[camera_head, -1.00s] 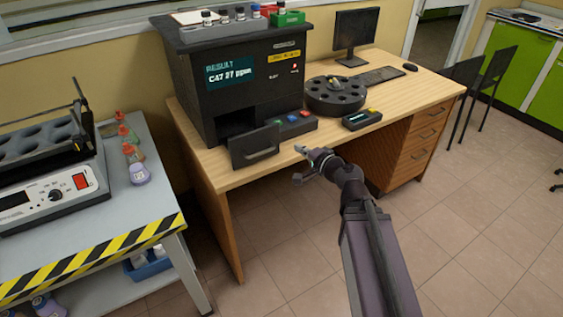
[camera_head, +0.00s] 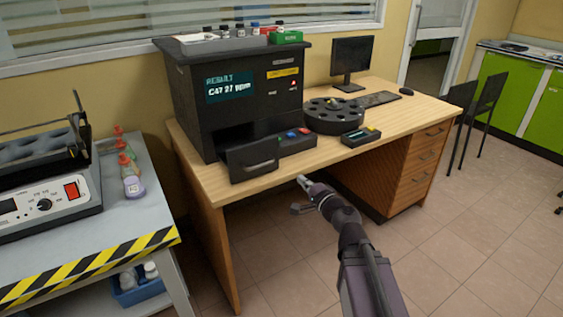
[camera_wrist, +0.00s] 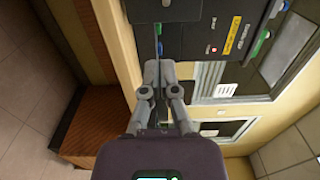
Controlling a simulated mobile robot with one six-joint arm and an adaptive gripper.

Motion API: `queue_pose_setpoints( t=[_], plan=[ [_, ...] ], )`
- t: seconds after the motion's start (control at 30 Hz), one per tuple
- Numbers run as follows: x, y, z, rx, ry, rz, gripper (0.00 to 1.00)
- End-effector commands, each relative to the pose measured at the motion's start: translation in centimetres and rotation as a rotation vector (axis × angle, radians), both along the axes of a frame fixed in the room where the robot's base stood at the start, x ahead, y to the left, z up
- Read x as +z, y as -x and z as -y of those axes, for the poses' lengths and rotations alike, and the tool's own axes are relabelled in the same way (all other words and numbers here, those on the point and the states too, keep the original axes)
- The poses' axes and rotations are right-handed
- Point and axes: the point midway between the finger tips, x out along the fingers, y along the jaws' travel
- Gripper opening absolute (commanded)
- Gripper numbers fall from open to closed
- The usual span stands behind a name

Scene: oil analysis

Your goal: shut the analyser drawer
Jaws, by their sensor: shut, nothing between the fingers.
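The analyser (camera_head: 235,110) is a black box on the wooden desk, its screen reading a result. Its drawer (camera_head: 252,157) stands out from the front at lower left, with a dark opening behind the front panel and a handle on it. My gripper (camera_head: 303,184) is to the right of the drawer front, off the desk's front edge, apart from the drawer. The wrist view shows its fingers (camera_wrist: 160,68) together and empty, pointing toward a dark panel at the top. I cannot tell whether that panel is the drawer front.
A round black carousel (camera_head: 335,118) and a small black device (camera_head: 361,136) sit right of the analyser. A monitor (camera_head: 352,60) and keyboard (camera_head: 380,99) are behind. A bench (camera_head: 150,215) with striped edge stands at left. The floor in front is clear.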

Motion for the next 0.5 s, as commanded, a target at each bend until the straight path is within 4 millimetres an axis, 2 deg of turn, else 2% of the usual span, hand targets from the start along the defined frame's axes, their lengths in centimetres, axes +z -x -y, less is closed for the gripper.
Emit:
queue_pose_setpoints(
  t=[0.27, 0.5],
  plan=[
    [0.0, -0.6, -0.3, 0.0, 0.0, 0.0, 0.0],
    [0.0, -2.2, -1.3, -0.001, 0.0, 0.0, 0.0]
  ],
)
